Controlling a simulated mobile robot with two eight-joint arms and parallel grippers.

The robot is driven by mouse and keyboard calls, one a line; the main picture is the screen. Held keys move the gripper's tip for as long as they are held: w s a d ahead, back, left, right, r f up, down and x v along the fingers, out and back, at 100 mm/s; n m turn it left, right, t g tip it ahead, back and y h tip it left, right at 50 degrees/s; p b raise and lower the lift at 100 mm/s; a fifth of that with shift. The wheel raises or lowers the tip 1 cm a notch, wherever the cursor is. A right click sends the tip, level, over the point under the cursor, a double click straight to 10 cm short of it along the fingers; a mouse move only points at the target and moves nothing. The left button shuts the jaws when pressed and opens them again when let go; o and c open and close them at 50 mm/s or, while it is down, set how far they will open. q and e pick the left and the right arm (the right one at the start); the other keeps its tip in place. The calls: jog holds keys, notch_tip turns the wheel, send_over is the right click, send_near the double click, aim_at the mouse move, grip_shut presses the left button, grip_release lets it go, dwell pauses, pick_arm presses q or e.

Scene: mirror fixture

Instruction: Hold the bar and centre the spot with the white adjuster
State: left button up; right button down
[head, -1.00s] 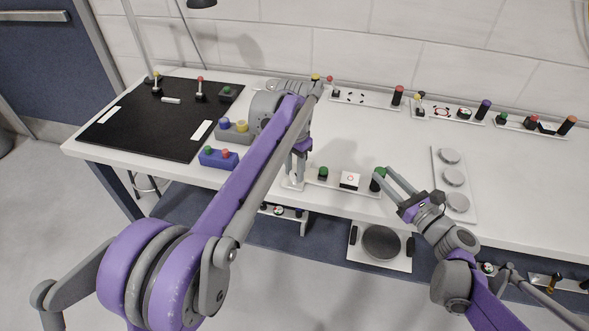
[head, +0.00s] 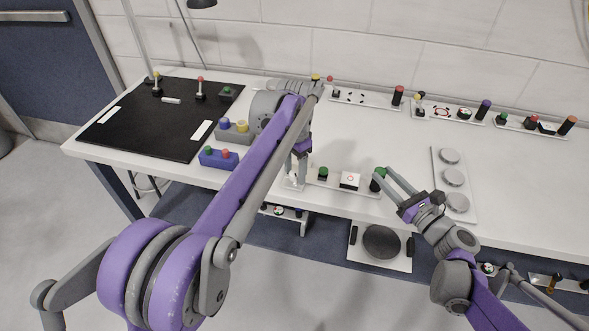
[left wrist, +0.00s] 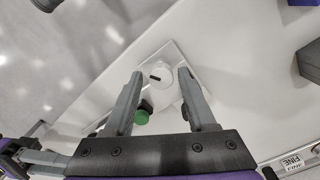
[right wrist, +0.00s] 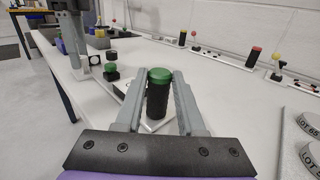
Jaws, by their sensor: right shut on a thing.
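The bar (head: 377,182) is black with a green top and stands upright at the right end of the front fixture. My right gripper (head: 381,175) is shut on it; in the right wrist view the bar (right wrist: 158,95) stands between the fingers. The white adjuster (left wrist: 160,74) is a round knob with a dark mark. My left gripper (left wrist: 160,72) is open above it, with one finger on each side and gaps showing. A white box (head: 350,180) carries a small red ring; the spot is too small to tell. A green-topped black knob (head: 323,173) stands between adjuster and box.
Similar fixtures with coloured posts (head: 398,95) line the back of the table. A plate with grey discs (head: 452,178) lies right of my right gripper. A black mat (head: 165,120) and button boxes (head: 218,157) are at the left. The table's middle is clear.

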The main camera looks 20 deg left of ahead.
aim_at(295, 174)
pick_arm(q)
jog(key=shift+o, duration=0.4)
jog(key=shift+a+r, duration=0.1)
jog(key=shift+r, duration=3.9)
